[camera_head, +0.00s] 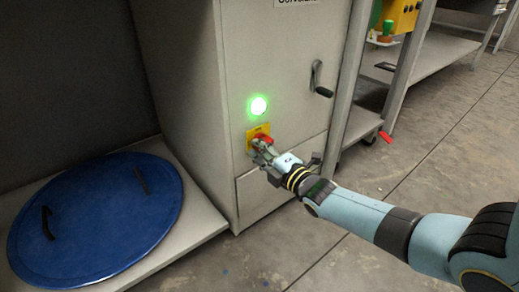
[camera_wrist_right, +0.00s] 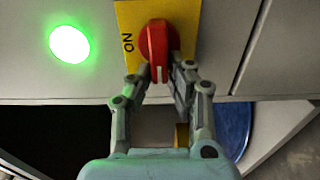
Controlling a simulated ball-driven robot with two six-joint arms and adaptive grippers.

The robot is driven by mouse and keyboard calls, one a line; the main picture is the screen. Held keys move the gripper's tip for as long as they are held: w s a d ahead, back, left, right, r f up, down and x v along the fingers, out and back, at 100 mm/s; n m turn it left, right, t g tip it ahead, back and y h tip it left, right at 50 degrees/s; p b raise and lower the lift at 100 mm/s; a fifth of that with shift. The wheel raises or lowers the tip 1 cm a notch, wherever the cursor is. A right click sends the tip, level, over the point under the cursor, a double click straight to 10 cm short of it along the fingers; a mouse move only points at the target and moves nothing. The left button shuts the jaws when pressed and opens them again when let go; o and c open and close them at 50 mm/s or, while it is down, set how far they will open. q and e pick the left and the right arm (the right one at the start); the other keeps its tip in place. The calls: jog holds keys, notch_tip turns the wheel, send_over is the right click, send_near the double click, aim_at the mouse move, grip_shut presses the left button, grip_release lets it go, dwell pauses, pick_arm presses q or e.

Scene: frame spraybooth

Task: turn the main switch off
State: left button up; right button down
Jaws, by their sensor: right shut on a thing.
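The main switch is a red rotary knob (camera_head: 265,139) on a yellow plate (camera_head: 252,134), on the front of the grey cabinet. In the right wrist view the red knob (camera_wrist_right: 158,43) stands on the yellow plate (camera_wrist_right: 130,15), with the word ON printed beside it at the left. A white mark on the knob points down in that view, not at the word ON. My right gripper (camera_head: 262,148) is at the knob; in the wrist view its fingers (camera_wrist_right: 160,76) are shut on the knob's lower end. My left gripper is not in view.
A lit green lamp (camera_head: 258,106) sits just above the switch and also shows in the wrist view (camera_wrist_right: 69,44). A dark crank handle (camera_head: 319,80) is to the upper right. A blue round lid (camera_head: 95,215) lies at the left. Open floor lies below.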

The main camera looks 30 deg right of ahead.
jog(key=shift+f, duration=0.15)
jog(key=c, duration=1.6)
grip_release()
jog(key=o, duration=0.3)
jog(key=s, duration=0.8)
jog(key=s+d, duration=0.1)
jog(key=s, duration=0.3)
